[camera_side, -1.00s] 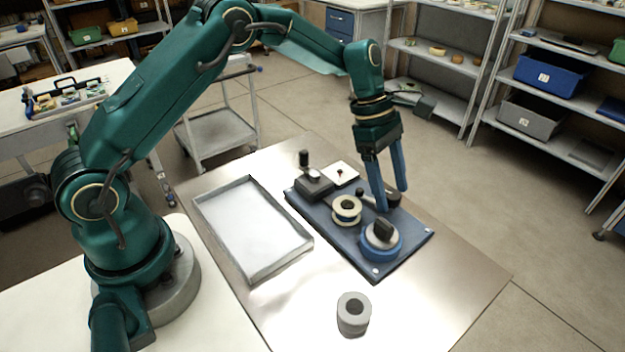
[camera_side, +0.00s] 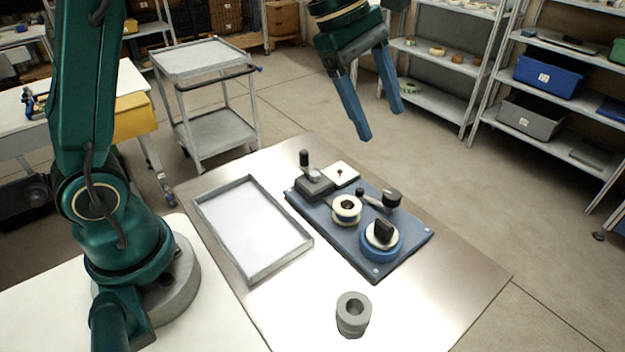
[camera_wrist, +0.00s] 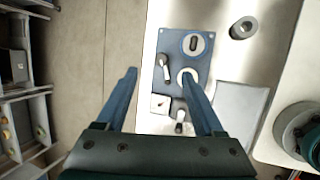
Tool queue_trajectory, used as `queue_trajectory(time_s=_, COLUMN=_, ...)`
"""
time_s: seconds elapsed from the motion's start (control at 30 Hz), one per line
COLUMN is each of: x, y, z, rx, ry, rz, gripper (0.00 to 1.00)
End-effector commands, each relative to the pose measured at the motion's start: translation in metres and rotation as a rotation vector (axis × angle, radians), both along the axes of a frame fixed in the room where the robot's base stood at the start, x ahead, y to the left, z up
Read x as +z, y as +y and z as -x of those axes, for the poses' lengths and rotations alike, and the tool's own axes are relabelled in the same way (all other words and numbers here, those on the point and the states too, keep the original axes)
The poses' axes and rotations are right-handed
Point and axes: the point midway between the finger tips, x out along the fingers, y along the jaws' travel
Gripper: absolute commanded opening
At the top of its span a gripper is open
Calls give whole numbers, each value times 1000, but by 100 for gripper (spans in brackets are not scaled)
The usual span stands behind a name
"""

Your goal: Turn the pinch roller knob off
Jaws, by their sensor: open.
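The blue panel (camera_side: 330,222) lies on the metal table. At its near end is a round knob (camera_side: 383,236) with a blue base, a pale disc and a black raised grip. In the wrist view the knob (camera_wrist: 194,43) is near the top, its grip standing roughly upright in the picture. A small lever arm with a black roller (camera_side: 392,197) is behind it. My gripper (camera_side: 380,124) is open and empty, high above and beyond the panel's far side, clear of the knob. Its fingers also show in the wrist view (camera_wrist: 159,73).
A cream-rimmed reel (camera_side: 347,208) sits mid-panel. An empty tray (camera_side: 240,262) lies left. A grey ring-shaped spool (camera_side: 353,313) stands in front. The table's right side is clear.

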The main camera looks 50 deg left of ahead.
Motion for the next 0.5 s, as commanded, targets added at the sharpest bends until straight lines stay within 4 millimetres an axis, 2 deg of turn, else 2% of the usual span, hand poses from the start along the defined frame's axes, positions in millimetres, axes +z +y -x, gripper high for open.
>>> queue_trajectory(time_s=0.2, x=18, y=3, z=25, rx=-99, ry=-83, rz=-70, gripper=70)
queue_trajectory(time_s=0.5, x=32, y=8, z=60, rx=-260, ry=-189, rz=-183, gripper=70)
